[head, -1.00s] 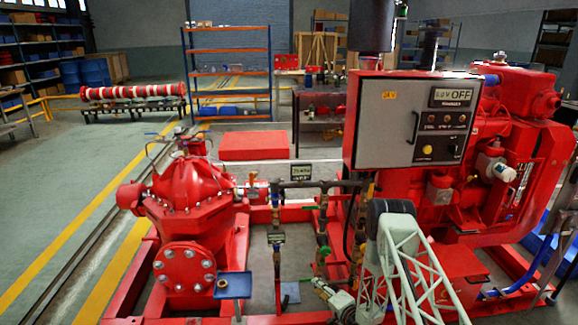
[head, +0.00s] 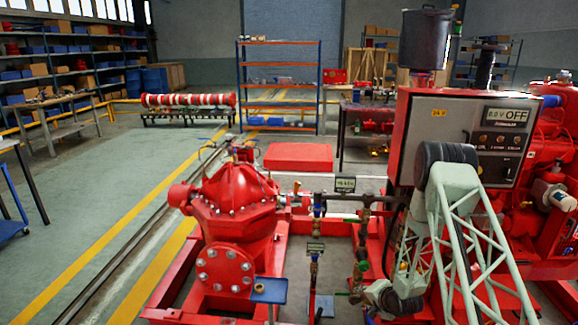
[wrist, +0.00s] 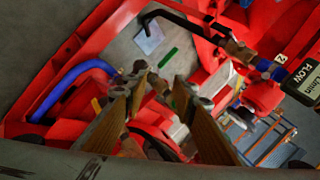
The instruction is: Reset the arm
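My arm (head: 462,215), a pale green lattice link with dark joints, stands at the right front in the head view, before the control panel. It bends down to a lower joint near the pipework. My gripper cannot be made out in the head view. In the wrist view, my gripper (wrist: 162,78) shows two long fingers with brownish inner faces and grey tips. The tips are apart, with nothing held between them. Beyond them are red frame parts, a blue hose (wrist: 70,85) and pipework. Whether the fingers touch anything cannot be told.
The grey control panel (head: 465,140) reads OFF and stands close behind my arm. A red pump (head: 232,205) is to the left, with a small blue plate (head: 270,290) in front. A flow display (wrist: 306,82) is at the wrist view's right. Open floor lies left.

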